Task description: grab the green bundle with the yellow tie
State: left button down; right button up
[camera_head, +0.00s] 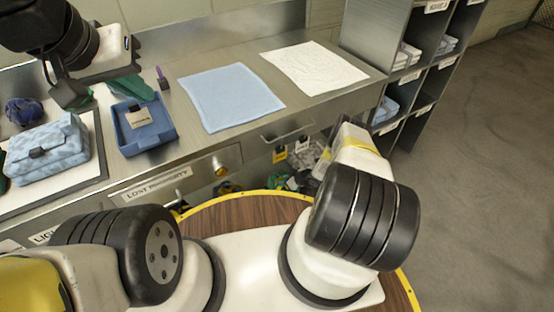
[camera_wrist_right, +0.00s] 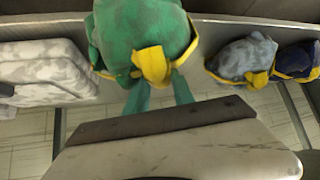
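The green bundle with the yellow tie (camera_wrist_right: 145,30) fills the top middle of the right wrist view, its yellow knot facing me. My right gripper (camera_wrist_right: 160,82) is right at it: two teal fingers stand apart and run up to the tie. The bundle hides their tips, so I cannot tell whether they grip it. In the head view my right arm reaches down at the counter's front and its gripper is hidden. A small green and yellow patch (camera_head: 288,182) shows below the counter. My left gripper (camera_head: 78,100) hangs over the countertop at left; its finger gap is unclear.
A grey-blue bundle (camera_wrist_right: 242,60) and a dark blue bundle (camera_wrist_right: 296,62), both with yellow ties, lie to the right. White folded cloths (camera_wrist_right: 45,72) lie to the left. The countertop holds a blue tray (camera_head: 145,125), a blue cloth (camera_head: 230,97) and a white cloth (camera_head: 313,68).

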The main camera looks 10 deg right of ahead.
grip_shut()
dwell(1.2)
